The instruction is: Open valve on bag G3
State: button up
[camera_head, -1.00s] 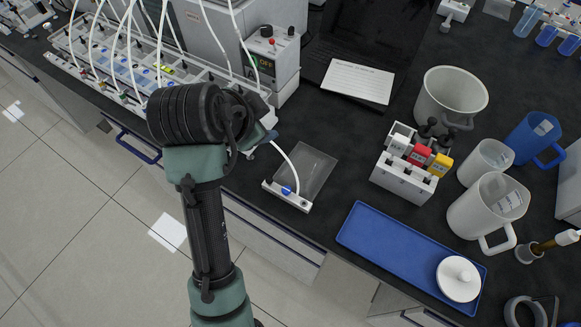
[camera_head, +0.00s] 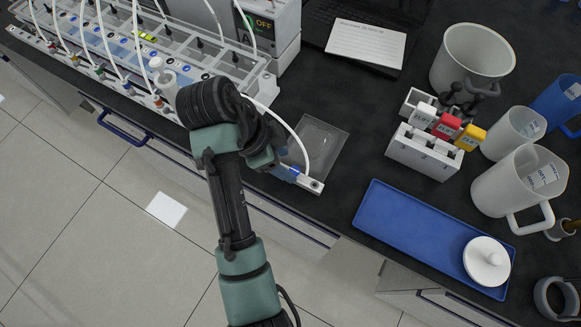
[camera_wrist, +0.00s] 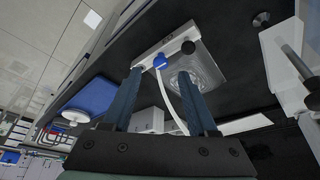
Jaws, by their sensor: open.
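A clear flat bag (camera_head: 325,143) lies on the dark bench near its front edge. A white tube runs to its white end bar (camera_head: 313,186), which carries a blue valve (camera_head: 295,171). No G3 label can be read on it. My gripper (camera_head: 287,173) is at the valve end of the bag, partly hidden by my wrist. In the wrist view the two fingers of my gripper (camera_wrist: 158,76) are apart and empty. The blue valve (camera_wrist: 160,62) shows between and just beyond the fingertips, with the bar (camera_wrist: 172,42) and bag (camera_wrist: 205,66) behind. Contact cannot be told.
A long white rack (camera_head: 190,55) with several tubes and coloured valves stands left. A grey box (camera_head: 262,28) reading OFF stands behind. A blue tray (camera_head: 400,215) with a white lid (camera_head: 487,258), a white holder (camera_head: 425,150) and several jugs lie right.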

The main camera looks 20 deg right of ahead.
aim_at(294, 170)
jog(key=shift+b+x, duration=1.2)
jog(key=shift+x, duration=0.65)
grip_shut()
